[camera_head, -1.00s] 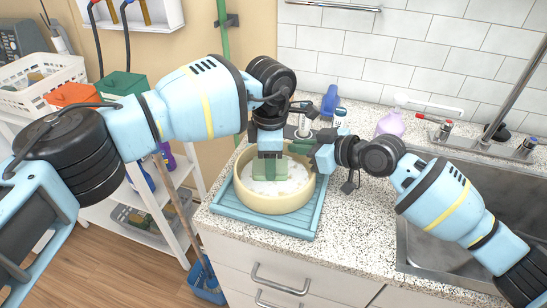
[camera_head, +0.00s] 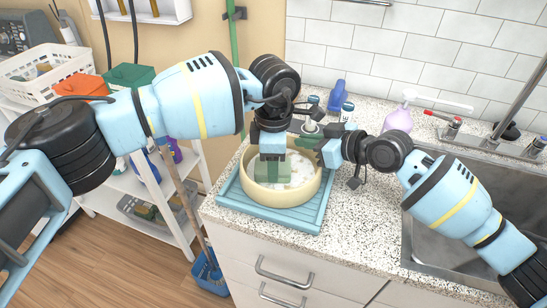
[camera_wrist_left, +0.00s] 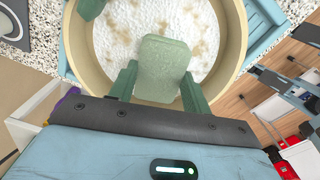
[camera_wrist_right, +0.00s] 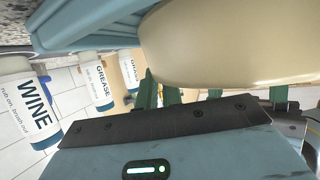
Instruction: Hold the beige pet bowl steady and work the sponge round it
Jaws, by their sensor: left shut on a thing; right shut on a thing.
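The beige pet bowl (camera_head: 280,197) stands upright on a blue draining tray (camera_head: 268,214). Its floor is white with brownish smears, clear in the left wrist view (camera_wrist_left: 203,42). My left gripper (camera_head: 272,158) points down into the bowl, shut on a green sponge (camera_head: 270,173). The sponge sits between the two fingers in the left wrist view (camera_wrist_left: 160,66), over the near part of the bowl floor. My right gripper (camera_head: 322,150) is shut at the bowl's far right rim.
A purple soap pump (camera_head: 398,119) and a steel sink (camera_head: 425,250) lie right. Speckled counter (camera_head: 365,215) is clear between tray and sink.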

